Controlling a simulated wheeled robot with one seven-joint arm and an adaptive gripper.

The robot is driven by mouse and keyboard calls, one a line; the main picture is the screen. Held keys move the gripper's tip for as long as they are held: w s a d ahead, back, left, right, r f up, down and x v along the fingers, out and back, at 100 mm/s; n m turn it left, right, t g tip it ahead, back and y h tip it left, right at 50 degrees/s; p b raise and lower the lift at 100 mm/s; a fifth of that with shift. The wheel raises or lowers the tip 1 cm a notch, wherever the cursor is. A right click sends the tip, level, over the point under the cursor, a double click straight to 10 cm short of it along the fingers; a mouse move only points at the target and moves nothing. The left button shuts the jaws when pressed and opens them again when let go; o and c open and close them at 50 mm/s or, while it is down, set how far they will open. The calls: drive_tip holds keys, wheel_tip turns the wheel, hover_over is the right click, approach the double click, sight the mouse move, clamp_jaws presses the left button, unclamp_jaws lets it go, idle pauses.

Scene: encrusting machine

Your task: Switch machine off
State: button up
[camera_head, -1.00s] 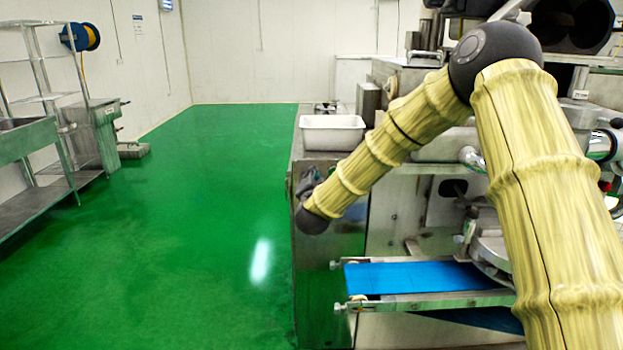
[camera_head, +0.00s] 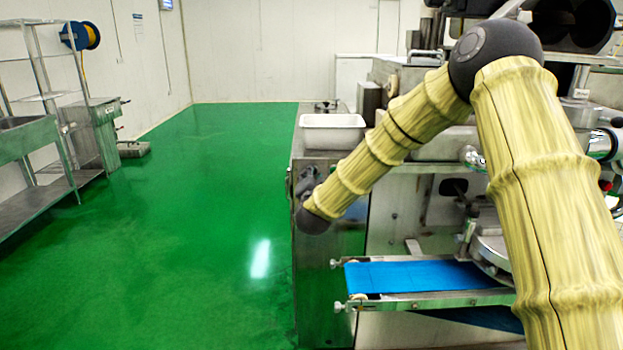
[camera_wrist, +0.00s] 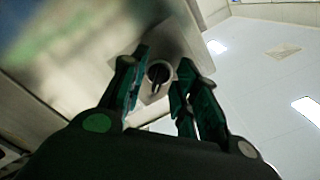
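The machine (camera_head: 385,225) is a steel unit at the right in the head view, with a blue conveyor belt (camera_head: 420,277) low at its front. In the wrist view a round dark knob with a light ring (camera_wrist: 159,74) sits on a metal plate (camera_wrist: 150,98). My gripper (camera_wrist: 158,82) has its two dark green fingers apart, one on each side of the knob as seen from the wrist. Whether the fingers touch the knob cannot be told.
A white tub (camera_head: 333,131) stands on top of the machine's left end. A steel sink and rack (camera_head: 40,140) stand along the left wall. The green floor (camera_head: 200,220) between them is clear.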

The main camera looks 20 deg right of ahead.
drive_tip(key=v, duration=1.1)
drive_tip(key=shift+s, duration=0.35)
drive_tip(key=shift+a, duration=0.1)
